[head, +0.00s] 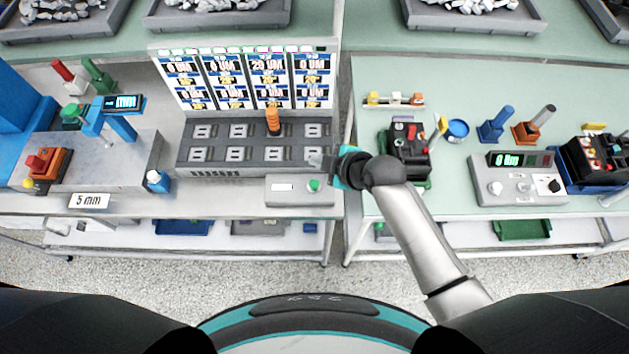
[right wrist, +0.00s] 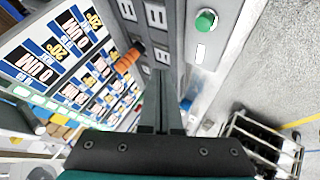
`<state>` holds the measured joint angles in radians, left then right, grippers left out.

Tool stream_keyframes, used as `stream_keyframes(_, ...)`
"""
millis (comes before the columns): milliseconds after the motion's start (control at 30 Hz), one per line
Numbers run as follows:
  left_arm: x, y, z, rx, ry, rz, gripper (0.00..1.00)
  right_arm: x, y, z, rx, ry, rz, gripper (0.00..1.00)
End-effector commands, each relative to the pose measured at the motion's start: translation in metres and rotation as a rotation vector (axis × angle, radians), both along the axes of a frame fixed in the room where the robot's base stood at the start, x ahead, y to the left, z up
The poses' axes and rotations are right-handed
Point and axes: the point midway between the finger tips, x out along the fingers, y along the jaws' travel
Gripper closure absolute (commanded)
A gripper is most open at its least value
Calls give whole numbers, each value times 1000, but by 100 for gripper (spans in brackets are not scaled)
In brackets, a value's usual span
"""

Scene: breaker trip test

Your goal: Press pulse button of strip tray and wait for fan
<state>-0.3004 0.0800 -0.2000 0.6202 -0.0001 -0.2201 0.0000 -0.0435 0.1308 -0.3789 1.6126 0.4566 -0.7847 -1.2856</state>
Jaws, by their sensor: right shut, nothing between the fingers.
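The strip tray (head: 200,155) is a grey block with two rows of sockets, in front of an upright panel of displays (head: 250,80). An orange ribbed piece (head: 272,121) stands at the back row. A grey box (head: 285,198) in front of the tray carries a green button (head: 314,185). My right gripper (head: 317,160) is shut and empty, just behind the green button, over the tray's right end. In the right wrist view its fingers (right wrist: 167,75) point at the tray, and the green button (right wrist: 205,20) lies apart from them. I cannot make out a fan. My left gripper is out of view.
At left stand a blue press-like device (head: 112,112) and a small blue bottle (head: 157,180). On the right bench are a black-and-red device (head: 409,142), a meter box (head: 515,188) and colored handles. Grey trays of rubble (head: 220,8) line the back.

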Motion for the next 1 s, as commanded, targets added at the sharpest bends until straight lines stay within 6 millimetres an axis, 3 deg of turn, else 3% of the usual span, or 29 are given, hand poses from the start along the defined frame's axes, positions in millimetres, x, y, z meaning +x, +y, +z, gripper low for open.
stream_keyframes(267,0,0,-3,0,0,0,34,0,0,-5,0,2,-1,100)
stream_keyframes(467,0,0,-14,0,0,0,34,0,0,-22,1,3,-3,100)
stream_keyframes(1000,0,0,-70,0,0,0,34,0,-1,-81,-2,0,-1,100)
